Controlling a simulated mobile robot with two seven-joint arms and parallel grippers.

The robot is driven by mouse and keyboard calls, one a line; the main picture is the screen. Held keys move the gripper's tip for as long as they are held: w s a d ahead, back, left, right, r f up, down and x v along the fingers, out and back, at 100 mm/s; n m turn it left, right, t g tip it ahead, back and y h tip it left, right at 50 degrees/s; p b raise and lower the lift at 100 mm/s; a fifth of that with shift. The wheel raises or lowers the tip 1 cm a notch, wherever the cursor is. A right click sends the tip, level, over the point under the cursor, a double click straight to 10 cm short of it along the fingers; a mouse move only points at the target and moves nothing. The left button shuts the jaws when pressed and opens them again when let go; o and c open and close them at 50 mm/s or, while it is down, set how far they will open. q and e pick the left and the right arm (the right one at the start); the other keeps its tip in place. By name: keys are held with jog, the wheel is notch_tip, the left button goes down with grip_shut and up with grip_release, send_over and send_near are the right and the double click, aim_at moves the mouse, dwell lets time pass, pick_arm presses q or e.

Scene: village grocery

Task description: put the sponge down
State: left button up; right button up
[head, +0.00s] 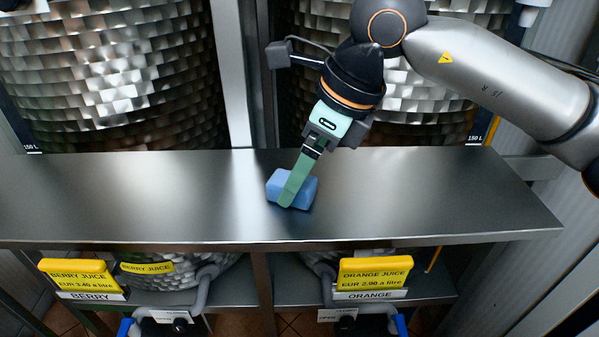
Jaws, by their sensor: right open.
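The blue sponge (308,191) rests on the steel shelf (130,195), near its middle and toward the front. My right gripper (290,198) comes down from the upper right. Its green finger lies across the sponge in the picture and hides part of it. The other finger is hidden, and I cannot tell whether the fingers touch the sponge. My left gripper does not show.
Two dimpled steel tanks (110,70) stand behind the shelf. Below its front edge are yellow price signs for berry juice (78,274) and orange juice (375,273), with taps and hoses. The shelf is clear on both sides of the sponge.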

jog(key=v, duration=1.1)
